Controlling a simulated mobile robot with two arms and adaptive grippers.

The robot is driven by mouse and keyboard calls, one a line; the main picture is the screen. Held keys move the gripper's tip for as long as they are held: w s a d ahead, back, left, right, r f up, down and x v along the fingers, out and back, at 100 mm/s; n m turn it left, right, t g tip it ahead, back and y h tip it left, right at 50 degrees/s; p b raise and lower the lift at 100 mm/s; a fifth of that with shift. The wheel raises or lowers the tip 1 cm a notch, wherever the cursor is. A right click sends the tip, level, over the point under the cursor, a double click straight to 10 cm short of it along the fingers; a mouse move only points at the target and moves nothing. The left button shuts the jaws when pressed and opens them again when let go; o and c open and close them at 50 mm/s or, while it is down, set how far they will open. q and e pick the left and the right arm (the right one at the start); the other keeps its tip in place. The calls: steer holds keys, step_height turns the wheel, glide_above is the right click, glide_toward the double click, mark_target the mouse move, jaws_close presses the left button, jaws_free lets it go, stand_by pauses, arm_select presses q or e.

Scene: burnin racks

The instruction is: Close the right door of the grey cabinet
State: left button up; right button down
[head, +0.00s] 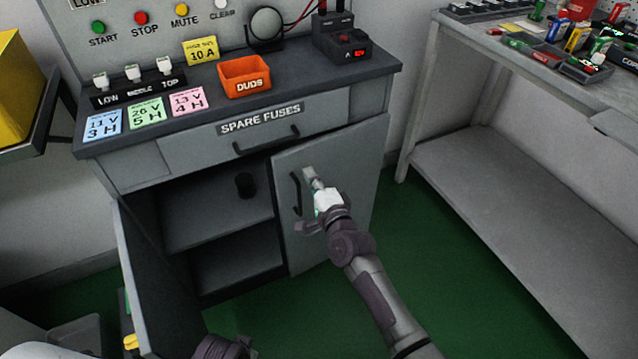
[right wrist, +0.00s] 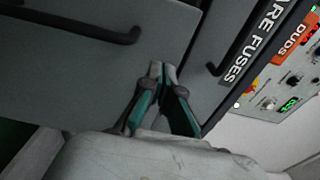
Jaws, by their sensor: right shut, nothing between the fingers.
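The grey cabinet (head: 190,150) stands ahead. Its right door (head: 350,165) is ajar, with its free edge on the left standing out from the frame and part of the interior open to view. The door has a dark bar handle (head: 296,194), which also shows in the right wrist view (right wrist: 85,24). My right gripper (head: 308,172) is shut and empty, in front of the door's outer face just right of the handle. In the right wrist view its fingertips (right wrist: 161,70) are close to the door panel; I cannot tell whether they touch. My left gripper cannot be made out.
The cabinet's left door (head: 132,275) stands wide open. A dark cup (head: 245,185) is on the inner shelf. Above are a spare-fuses drawer (head: 215,148) and an orange duds bin (head: 245,78). A grey workbench (head: 490,170) stands right. Green floor (head: 440,240) is clear between.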

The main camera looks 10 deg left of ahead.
steer(key=shift+w+a, duration=0.1)
stand_by(0.5)
steer(key=v, duration=1.2)
